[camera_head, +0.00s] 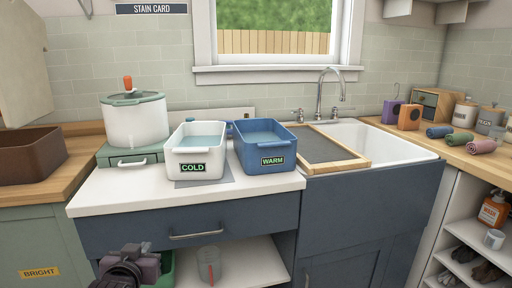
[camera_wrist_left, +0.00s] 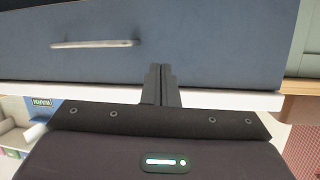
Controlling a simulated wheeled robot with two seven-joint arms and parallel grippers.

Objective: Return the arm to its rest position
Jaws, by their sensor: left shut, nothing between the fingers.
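My left gripper (camera_head: 130,268) shows at the bottom left of the head view, low in front of the white-topped counter. In the left wrist view its two dark fingers (camera_wrist_left: 161,84) are together with nothing between them. They point at the blue drawer front (camera_wrist_left: 200,45), which has a metal handle (camera_wrist_left: 95,43). I cannot tell whether the fingertips touch the drawer. My right gripper is in neither view.
The white COLD tub (camera_head: 195,160) and blue WARM tub (camera_head: 270,155) stand on the counter (camera_head: 110,193). A white pot (camera_head: 136,122) is behind. Rolled towels (camera_head: 461,143) lie at right. A clear jar (camera_head: 209,265) stands on the lower shelf near my gripper.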

